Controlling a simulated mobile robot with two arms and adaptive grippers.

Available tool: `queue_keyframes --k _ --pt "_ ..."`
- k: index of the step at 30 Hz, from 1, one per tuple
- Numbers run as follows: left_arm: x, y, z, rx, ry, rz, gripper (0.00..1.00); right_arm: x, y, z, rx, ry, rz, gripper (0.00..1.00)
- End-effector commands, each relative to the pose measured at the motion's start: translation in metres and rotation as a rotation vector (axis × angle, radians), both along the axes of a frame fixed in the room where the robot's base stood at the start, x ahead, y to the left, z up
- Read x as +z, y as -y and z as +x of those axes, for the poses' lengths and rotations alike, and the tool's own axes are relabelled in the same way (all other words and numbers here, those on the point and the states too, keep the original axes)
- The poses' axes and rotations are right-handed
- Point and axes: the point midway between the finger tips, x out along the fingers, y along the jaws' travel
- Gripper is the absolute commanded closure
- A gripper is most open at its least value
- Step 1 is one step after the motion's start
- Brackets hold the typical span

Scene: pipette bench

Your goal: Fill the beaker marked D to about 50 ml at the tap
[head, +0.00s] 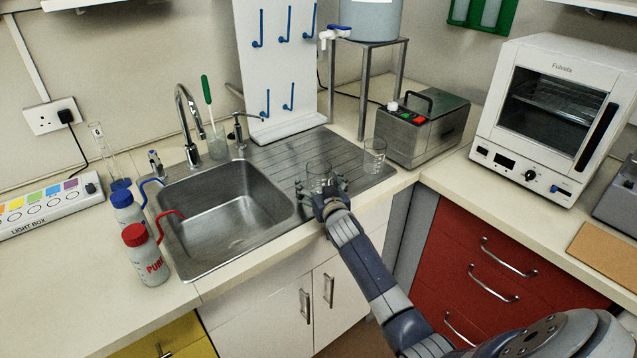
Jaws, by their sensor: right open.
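A clear glass beaker (318,171) stands on the ribbed drainboard (345,160), right of the sink. My right gripper (321,186) is open at this beaker, with a finger toward each side of it. I cannot tell whether the fingers touch the glass. A second clear beaker (374,156) stands farther right on the drainboard. No letter is readable on either beaker, so I cannot tell which is D. The chrome tap (187,112) arches over the back of the steel sink (232,222). My left gripper is not in view.
A vessel with a green-handled brush (207,90) and a smaller spout (240,128) stand behind the sink. Two wash bottles, blue-capped (128,212) and red-capped (147,260), stand at its left edge. A pegboard (277,62) and a grey water bath (422,130) border the drainboard.

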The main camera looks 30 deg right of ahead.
Motion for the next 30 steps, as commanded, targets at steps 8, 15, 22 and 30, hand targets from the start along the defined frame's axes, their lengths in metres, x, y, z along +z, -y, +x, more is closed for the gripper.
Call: queue_keyframes --k 8,15,22,30 --pt "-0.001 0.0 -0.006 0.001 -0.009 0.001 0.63 0.0 0.0 0.0 0.0 0.0 0.0 0.32" --pt "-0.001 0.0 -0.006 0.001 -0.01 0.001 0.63 0.0 0.0 0.0 0.0 0.0 0.0 0.69" --pt "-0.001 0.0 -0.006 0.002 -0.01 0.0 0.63 0.001 0.0 0.0 0.0 0.001 0.0 0.69" --pt "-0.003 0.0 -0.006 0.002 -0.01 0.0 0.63 0.018 0.0 0.001 0.001 0.004 -0.003 0.69"
